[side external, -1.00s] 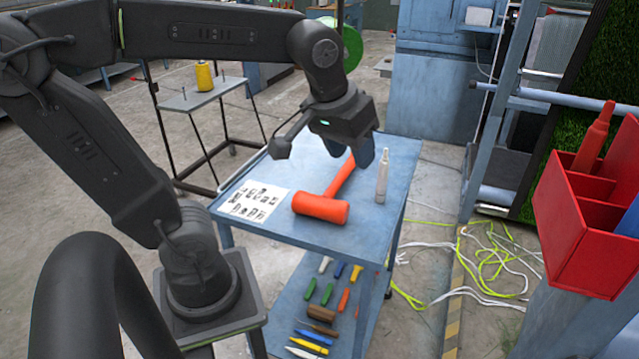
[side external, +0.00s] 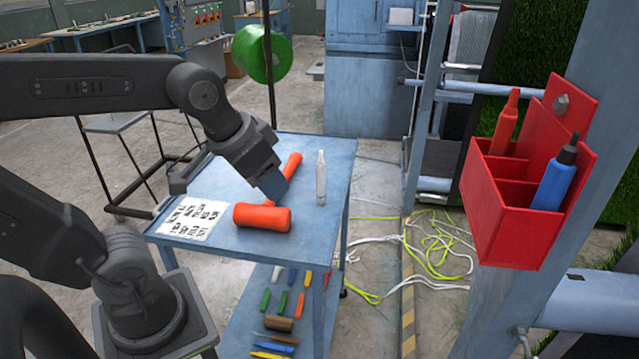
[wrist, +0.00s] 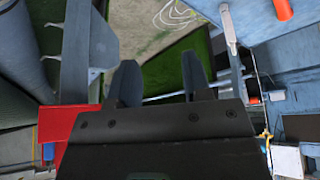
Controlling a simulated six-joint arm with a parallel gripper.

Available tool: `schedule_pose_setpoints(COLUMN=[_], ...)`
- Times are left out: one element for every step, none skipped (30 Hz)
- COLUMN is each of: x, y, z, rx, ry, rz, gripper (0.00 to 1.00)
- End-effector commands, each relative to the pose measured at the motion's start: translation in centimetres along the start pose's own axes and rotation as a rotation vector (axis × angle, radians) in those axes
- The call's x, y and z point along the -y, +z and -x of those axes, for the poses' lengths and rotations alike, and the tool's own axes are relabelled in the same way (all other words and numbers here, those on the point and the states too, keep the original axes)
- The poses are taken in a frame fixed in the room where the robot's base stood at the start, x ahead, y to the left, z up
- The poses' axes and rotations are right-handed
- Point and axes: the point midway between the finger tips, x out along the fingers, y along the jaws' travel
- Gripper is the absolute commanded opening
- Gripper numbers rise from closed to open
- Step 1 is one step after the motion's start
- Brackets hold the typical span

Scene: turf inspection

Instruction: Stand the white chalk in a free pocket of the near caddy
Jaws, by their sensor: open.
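The white chalk (side external: 321,180) stands upright on the blue cart's top, right of the orange mallet; in the wrist view it shows at the upper right (wrist: 229,28). The red caddy (side external: 513,238) is fixed to a blue post at the right. A red bottle-shaped marker (side external: 504,125) stands in its rear pocket and a blue one (side external: 555,180) in its front right pocket. A pocket between them looks empty. My gripper (side external: 273,186) is left of the chalk, apart from it; in the wrist view its fingers (wrist: 160,85) are spread with nothing between them.
The orange mallet (side external: 262,217) lies on the cart (side external: 335,152) beside a printed sheet (side external: 197,218). Hand tools lie on the lower shelf. Cables (side external: 440,250) lie on the floor between cart and post. A green reel (side external: 262,53) is behind.

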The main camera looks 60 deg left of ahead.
Motion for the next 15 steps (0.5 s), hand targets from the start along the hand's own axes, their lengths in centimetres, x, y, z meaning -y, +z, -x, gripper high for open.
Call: schedule_pose_setpoints(x=[1.0, 1.7, 2.8, 3.6, 4.5, 5.8, 6.8, 7.8, 9.2, 10.1, 11.1, 12.2, 12.9, 13.6, 14.3], y=[-2.0, -3.2, -4.9, -6.1, -7.3, -8.8, -9.8, -10.7, -11.9, -12.6, -13.2, -14.0, -14.4, -14.8, -15.2], z=[-0.4, -0.6, -0.9, -1.2, -1.6, -2.1, -2.6, -3.0, -3.6, -4.0, -4.4, -5.0, -5.3, -5.6, -5.9], rx=[0.015, 0.021, 0.029, 0.035, 0.041, 0.047, 0.053, 0.058, 0.063, 0.067, 0.071, 0.075, 0.078, 0.080, 0.081], ry=[-0.014, -0.021, -0.030, -0.037, -0.044, -0.053, -0.059, -0.064, -0.070, -0.075, -0.079, -0.084, -0.087, -0.089, -0.092], rz=[0.026, 0.041, 0.059, 0.075, 0.088, 0.107, 0.119, 0.132, 0.149, 0.159, 0.170, 0.181, 0.188, 0.194, 0.202], gripper=[0.45, 0.45, 0.45, 0.45, 0.45, 0.45, 0.45, 0.45, 0.45, 0.45, 0.45, 0.45, 0.45, 0.45, 0.45])
